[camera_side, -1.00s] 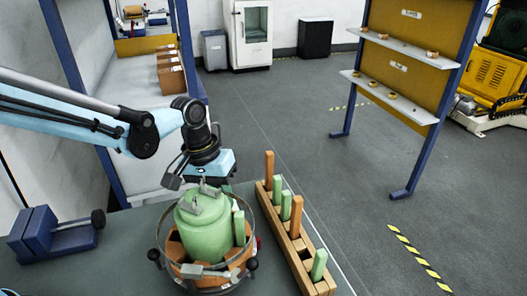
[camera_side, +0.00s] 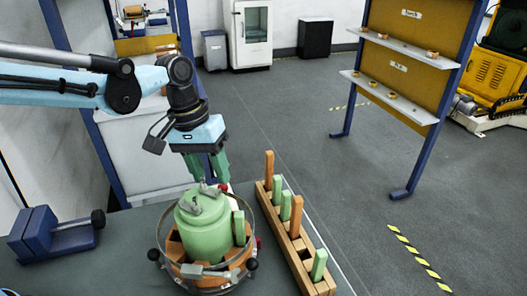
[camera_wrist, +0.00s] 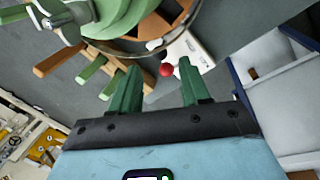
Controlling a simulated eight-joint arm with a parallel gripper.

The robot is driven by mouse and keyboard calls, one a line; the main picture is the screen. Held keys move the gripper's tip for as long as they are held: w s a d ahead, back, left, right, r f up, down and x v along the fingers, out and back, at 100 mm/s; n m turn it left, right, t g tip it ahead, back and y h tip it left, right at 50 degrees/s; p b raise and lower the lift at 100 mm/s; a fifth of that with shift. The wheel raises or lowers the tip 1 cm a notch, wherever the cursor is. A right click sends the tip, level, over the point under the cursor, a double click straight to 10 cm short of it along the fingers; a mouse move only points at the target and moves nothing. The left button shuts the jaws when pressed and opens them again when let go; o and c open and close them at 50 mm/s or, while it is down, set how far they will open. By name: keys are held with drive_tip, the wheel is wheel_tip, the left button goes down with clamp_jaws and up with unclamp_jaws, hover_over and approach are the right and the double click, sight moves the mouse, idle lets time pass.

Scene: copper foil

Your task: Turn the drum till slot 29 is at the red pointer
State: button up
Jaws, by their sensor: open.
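The drum (camera_side: 203,222) is a green cylinder with grey fittings on top, set in an orange slotted ring inside a clear round rim. It stands on the grey bench, and part of it shows at the top of the wrist view (camera_wrist: 118,18). One green block (camera_side: 239,228) stands in a slot on its right side. A red knob-like part (camera_wrist: 166,70), perhaps the red pointer, shows beside the rim, next to a white box. Slot numbers cannot be read. My gripper (camera_side: 208,178) has green fingers, open and empty, above and behind the drum; in the wrist view the fingers (camera_wrist: 158,72) are apart.
A wooden rack (camera_side: 290,240) with several green and orange blocks stands right of the drum, near the bench edge. A blue block-like fixture (camera_side: 42,236) sits at the left. A white box (camera_wrist: 190,52) lies by the rim.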

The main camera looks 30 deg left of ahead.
drive_tip(key=shift+s+a+r, duration=0.1)
drive_tip(key=shift+a+r, duration=0.15)
drive_tip(key=shift+r, duration=1)
drive_tip(key=shift+a+r, duration=0.2)
drive_tip(key=shift+r, duration=1.05)
drive_tip(key=m+g, duration=0.2)
drive_tip(key=m, duration=0.7)
approach(152, 250)
drive_tip(key=shift+x, duration=5.5)
drive_tip(key=shift+c, duration=0.3)
clamp_jaws()
